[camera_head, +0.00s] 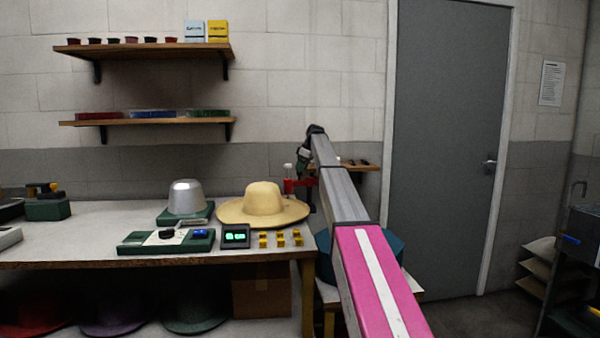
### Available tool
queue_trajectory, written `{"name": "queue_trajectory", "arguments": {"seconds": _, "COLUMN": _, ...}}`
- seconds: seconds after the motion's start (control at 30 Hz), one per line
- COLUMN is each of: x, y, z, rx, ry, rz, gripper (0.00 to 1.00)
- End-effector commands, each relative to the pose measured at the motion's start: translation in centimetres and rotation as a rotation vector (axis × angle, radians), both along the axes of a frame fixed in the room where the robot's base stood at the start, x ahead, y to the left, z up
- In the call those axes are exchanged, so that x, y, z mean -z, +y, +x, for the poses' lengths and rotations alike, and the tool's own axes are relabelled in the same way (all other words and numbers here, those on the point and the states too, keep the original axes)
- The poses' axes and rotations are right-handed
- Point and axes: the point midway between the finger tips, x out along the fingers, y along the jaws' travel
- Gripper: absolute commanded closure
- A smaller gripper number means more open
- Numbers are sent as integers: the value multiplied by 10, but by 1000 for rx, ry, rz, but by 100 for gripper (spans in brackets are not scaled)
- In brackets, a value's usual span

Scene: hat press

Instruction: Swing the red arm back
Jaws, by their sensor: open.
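The red arm (298,184) is a small red bar at the right end of the workbench, just right of the straw hat. Part of it is hidden behind my wrist and arm links. My gripper (303,172) hangs down from the far end of my arm, right above or beside the red bar. It is small and dark here, and I cannot tell whether it touches the bar. Its jaws are open. A silver hat block (186,198) stands on a green base, and a straw hat (263,203) lies to its right.
Two wall shelves (150,50) hang above. A grey door (445,150) is at right, with a dark cart (580,240) beyond it.

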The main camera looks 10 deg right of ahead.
Motion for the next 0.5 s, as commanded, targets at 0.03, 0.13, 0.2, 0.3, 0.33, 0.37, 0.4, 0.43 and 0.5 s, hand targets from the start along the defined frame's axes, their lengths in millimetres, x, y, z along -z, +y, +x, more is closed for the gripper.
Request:
{"name": "queue_trajectory", "arguments": {"seconds": 0.03, "x": 8, "y": 3, "z": 1, "rx": -1, "ry": 2, "rz": 0, "gripper": 46}}
{"name": "queue_trajectory", "arguments": {"seconds": 0.13, "x": 17, "y": 6, "z": 3, "rx": 0, "ry": 1, "rz": 0, "gripper": 46}}
{"name": "queue_trajectory", "arguments": {"seconds": 0.2, "x": 19, "y": 7, "z": 3, "rx": 0, "ry": 0, "rz": -1, "gripper": 46}}
{"name": "queue_trajectory", "arguments": {"seconds": 0.3, "x": 20, "y": 8, "z": 4, "rx": 0, "ry": 0, "rz": -1, "gripper": 46}}
{"name": "queue_trajectory", "arguments": {"seconds": 0.33, "x": 20, "y": 8, "z": 4, "rx": 0, "ry": 0, "rz": -1, "gripper": 46}}
{"name": "queue_trajectory", "arguments": {"seconds": 0.37, "x": 20, "y": 8, "z": 4, "rx": 0, "ry": 0, "rz": -1, "gripper": 46}}
{"name": "queue_trajectory", "arguments": {"seconds": 0.4, "x": 20, "y": 8, "z": 4, "rx": 0, "ry": 0, "rz": -1, "gripper": 46}}
{"name": "queue_trajectory", "arguments": {"seconds": 0.43, "x": 20, "y": 8, "z": 4, "rx": 0, "ry": 0, "rz": -1, "gripper": 46}}
{"name": "queue_trajectory", "arguments": {"seconds": 0.5, "x": 20, "y": 8, "z": 4, "rx": 0, "ry": 0, "rz": -1, "gripper": 62}}
